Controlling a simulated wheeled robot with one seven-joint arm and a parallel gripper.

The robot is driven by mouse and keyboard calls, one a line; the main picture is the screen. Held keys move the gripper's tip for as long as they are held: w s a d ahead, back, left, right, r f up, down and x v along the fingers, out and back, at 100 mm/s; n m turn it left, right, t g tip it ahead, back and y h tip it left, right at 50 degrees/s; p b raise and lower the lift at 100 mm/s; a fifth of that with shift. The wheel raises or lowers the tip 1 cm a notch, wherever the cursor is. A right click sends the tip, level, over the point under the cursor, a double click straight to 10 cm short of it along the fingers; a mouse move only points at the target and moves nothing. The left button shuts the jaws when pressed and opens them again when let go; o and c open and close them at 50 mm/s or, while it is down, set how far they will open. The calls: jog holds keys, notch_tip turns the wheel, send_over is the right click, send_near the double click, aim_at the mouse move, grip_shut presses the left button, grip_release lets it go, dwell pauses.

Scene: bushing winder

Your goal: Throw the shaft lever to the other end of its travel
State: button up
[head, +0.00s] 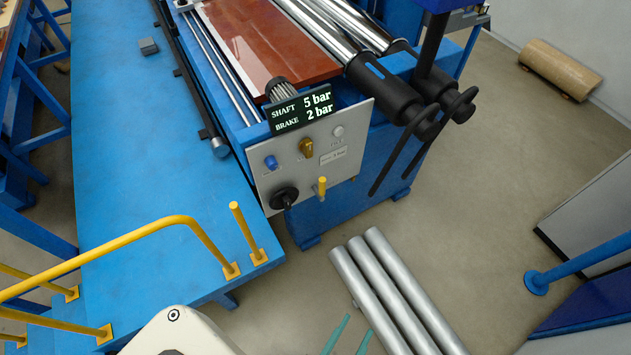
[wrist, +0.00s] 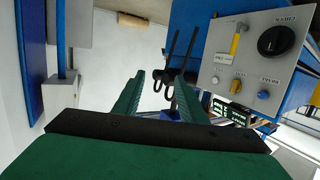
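The lever with a yellow handle (head: 322,187) stands out at the lower right of the grey control panel (head: 342,172); its handle points up in the head view. The lever shows in the wrist view (wrist: 236,42), where the panel (wrist: 256,74) appears upside down. The lever's label is not readable. A display (head: 301,109) reads SHAFT 5 bar, BRAKE 2 bar. My gripper (head: 349,331) shows only its green fingertips at the bottom of the head view. In the wrist view my gripper (wrist: 164,82) is open and empty, its fingers left of the panel and apart from the lever.
The panel also carries a black knob (head: 284,198), a blue knob (head: 271,162), a gold knob (head: 306,148) and a pale button (head: 338,131). Grey tubes (head: 385,290) lie below the panel. A yellow rail (head: 180,222) stands left. Two black hooked rods (head: 396,165) hang right of the panel.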

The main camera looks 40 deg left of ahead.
jog(key=w+a+f+n+y, duration=0.2)
jog(key=w+a+f+y, duration=0.1)
jog(key=w+a+f, duration=0.4)
jog(key=n+y, duration=0.4)
jog(key=y, duration=0.2)
send_near(322, 185)
jog(key=shift+g, duration=0.3)
jog(key=x, duration=1.1)
jog(key=shift+w+r, duration=0.1)
jog(key=shift+w, duration=0.05)
grip_shut()
